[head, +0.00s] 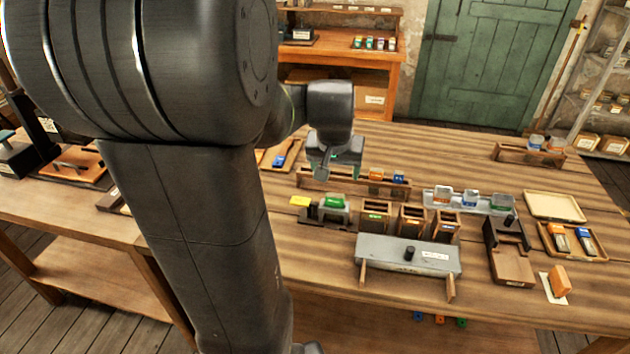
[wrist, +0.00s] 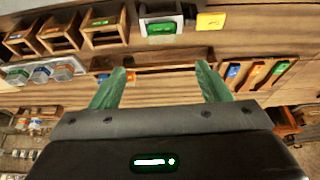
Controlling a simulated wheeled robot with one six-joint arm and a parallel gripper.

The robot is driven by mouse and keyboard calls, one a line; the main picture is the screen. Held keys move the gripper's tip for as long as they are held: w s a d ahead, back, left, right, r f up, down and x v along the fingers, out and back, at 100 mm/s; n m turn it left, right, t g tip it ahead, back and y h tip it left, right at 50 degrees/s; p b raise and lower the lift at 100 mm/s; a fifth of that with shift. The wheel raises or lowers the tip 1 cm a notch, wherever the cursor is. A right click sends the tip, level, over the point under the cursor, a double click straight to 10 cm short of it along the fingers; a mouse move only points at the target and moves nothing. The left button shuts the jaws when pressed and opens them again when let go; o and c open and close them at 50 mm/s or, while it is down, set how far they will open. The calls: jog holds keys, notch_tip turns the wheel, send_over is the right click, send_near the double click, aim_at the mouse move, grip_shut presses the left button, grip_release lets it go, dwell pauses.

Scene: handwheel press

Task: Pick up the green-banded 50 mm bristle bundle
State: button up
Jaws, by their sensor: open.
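My gripper (head: 335,160) is open and empty above a long wooden rack (head: 340,184). In the wrist view the green fingers of my gripper (wrist: 160,78) stand wide apart, with the bare middle of the rack (wrist: 165,67) beyond them. An orange-banded piece (head: 375,174) and a blue-banded piece (head: 398,177) stand at the rack's right end. No green-banded bundle can be made out with certainty. A green-topped block (head: 335,201) sits in a grey holder in front of the rack; it also shows in the wrist view (wrist: 160,28). Whether it is the bundle, I cannot tell.
A yellow card (head: 300,201) lies beside the holder. Three wooden boxes (head: 411,219), a tray of jars (head: 470,199) and a grey bench (head: 408,254) crowd the front. A tray of coloured pieces (wrist: 255,73) lies right of my gripper in the wrist view.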

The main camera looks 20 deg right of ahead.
send_near(335, 195)
jog(key=x, duration=0.5)
jog(key=shift+s+d, duration=0.15)
jog(key=shift+s, duration=0.05)
jog(key=shift+p+x, duration=0.55)
jog(key=shift+x, duration=2.1)
jog(key=shift+w+a, duration=0.1)
jog(key=shift+a, duration=0.15)
jog(key=c, duration=1.1)
jog(key=shift+c, duration=0.2)
